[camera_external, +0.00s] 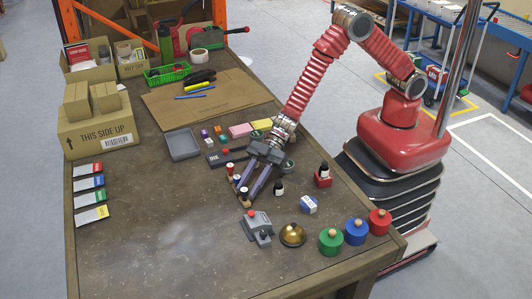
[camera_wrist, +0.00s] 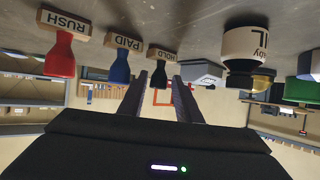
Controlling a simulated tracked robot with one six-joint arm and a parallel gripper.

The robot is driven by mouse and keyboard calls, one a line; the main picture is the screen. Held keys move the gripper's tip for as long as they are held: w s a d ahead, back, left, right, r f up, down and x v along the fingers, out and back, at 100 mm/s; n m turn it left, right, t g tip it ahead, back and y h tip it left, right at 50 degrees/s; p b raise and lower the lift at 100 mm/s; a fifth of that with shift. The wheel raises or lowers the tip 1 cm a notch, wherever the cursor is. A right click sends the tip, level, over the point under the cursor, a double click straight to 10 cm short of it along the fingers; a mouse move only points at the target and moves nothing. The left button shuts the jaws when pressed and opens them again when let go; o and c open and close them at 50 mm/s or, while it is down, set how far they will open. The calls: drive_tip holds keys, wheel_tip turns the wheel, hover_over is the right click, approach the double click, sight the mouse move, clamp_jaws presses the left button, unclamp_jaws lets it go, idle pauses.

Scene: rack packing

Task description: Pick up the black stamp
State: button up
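The black stamp (camera_wrist: 159,72) has a black handle and a wooden block labelled HOLD. In the wrist view, which is upside down, its handle lies between the tips of my gripper (camera_wrist: 158,82). The gripper is open, with a gap on each side of the handle. In the external view my gripper (camera_external: 247,189) is low over the table, and the black stamp (camera_external: 245,199) stands at its fingertips, partly hidden by them. I cannot tell whether the handle is just beyond or within the tips. A blue stamp (camera_wrist: 120,64) labelled PAID and a red stamp (camera_wrist: 60,52) labelled RUSH stand beside it.
The table (camera_external: 185,240) is clear at the front left. A grey device with a red knob (camera_external: 258,228) and a brass bell (camera_external: 292,234) stand just in front of the stamps. A grey tray (camera_external: 182,145) lies behind.

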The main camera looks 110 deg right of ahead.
sight(239, 210)
drive_tip(key=shift+x, duration=0.85)
drive_tip(key=shift+x, duration=2.6)
drive_tip(key=shift+d, duration=0.1)
drive_tip(key=shift+c, duration=0.3)
clamp_jaws()
